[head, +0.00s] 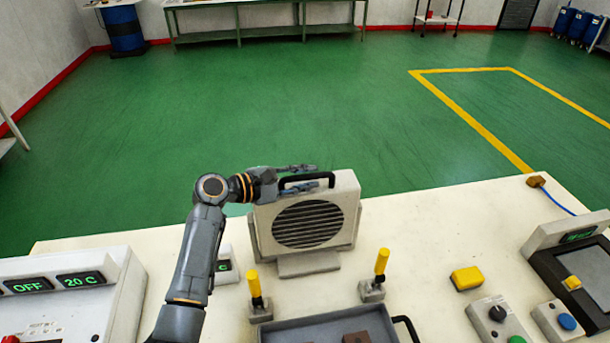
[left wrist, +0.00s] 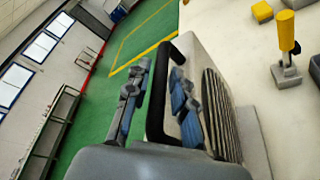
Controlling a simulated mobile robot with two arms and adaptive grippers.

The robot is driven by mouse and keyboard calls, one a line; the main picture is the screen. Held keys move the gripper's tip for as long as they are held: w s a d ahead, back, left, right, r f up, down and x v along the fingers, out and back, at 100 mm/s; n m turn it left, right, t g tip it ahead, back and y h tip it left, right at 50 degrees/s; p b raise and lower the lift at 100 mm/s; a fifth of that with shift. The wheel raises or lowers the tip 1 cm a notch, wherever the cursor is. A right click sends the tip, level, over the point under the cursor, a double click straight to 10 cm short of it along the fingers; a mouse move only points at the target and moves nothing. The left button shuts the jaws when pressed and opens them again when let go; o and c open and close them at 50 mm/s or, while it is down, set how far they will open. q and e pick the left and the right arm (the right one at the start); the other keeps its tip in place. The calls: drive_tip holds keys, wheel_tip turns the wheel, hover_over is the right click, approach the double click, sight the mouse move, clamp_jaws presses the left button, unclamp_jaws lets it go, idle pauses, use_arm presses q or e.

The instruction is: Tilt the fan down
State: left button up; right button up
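The fan (head: 310,224) is a beige box with a round dark grille and a black handle (head: 291,180) on top. It stands near the far edge of the white table, its grille facing the near side. My left gripper (head: 322,174) is at the handle, coming in from the left. In the left wrist view the fingers (left wrist: 158,70) are apart, one on each side of the handle (left wrist: 157,105), with a visible gap on the far side. I cannot tell whether the nearer finger touches the handle. My right gripper is not in view.
Two yellow-handled levers (head: 381,262) stand in front of the fan, with a grey tray (head: 285,330) nearer. A control box (head: 75,290) is at the left. A yellow block (head: 466,278) and button boxes (head: 497,318) are at the right. Green floor lies beyond the table.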

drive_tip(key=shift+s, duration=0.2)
use_arm(q)
clamp_jaws()
drive_tip(key=shift+f, duration=0.1)
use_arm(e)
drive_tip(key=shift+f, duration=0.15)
